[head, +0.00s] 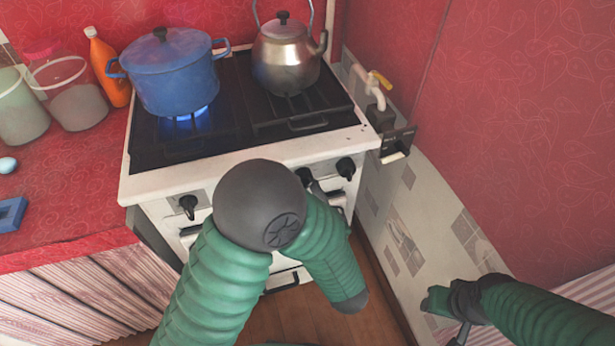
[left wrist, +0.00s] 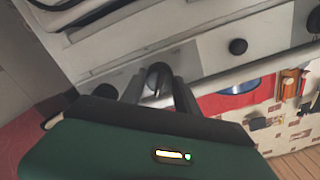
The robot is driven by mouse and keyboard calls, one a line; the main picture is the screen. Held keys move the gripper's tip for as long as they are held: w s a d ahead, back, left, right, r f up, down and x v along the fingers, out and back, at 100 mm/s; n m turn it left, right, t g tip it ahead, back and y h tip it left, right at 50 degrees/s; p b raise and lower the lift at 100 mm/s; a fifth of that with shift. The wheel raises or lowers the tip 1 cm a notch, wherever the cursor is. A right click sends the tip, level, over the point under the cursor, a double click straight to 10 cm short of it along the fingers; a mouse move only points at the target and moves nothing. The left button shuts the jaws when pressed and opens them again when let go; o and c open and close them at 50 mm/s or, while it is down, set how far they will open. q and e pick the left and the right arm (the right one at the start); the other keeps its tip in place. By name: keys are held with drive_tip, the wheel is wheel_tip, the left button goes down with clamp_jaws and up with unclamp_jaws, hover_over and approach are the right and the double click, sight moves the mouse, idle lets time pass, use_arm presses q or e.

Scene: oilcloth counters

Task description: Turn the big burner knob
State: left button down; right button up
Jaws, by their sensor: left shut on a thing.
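The white stove (head: 240,155) has black knobs along its front panel. My left gripper (head: 312,184) is at this panel, mostly hidden in the head view behind my own arm. In the left wrist view its two fingers (left wrist: 160,92) are shut on a dark knob (left wrist: 158,72), one finger on each side. Another black knob (head: 345,167) is just right of the gripper, and one more (head: 188,205) is at the panel's left. I cannot tell from the markings which knob is the big burner's. My right gripper (head: 458,312) is low at the right, away from the stove; its jaws are unclear.
A blue lidded pot (head: 172,75) stands over a lit blue flame (head: 188,117). A metal kettle (head: 286,58) stands on the right burner. Jars (head: 70,95) and an orange bottle (head: 103,65) are on the red counter (head: 60,195). A pipe with a yellow valve (head: 380,80) is right.

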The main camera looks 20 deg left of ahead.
use_arm(q)
drive_tip(key=shift+d+m+p, duration=0.1)
drive_tip(key=shift+m+p, duration=1)
drive_tip(key=shift+p, duration=0.15)
drive_tip(key=c, duration=1.3)
unclamp_jaws()
drive_tip(key=o, duration=0.4)
drive_tip(key=shift+w, duration=0.1)
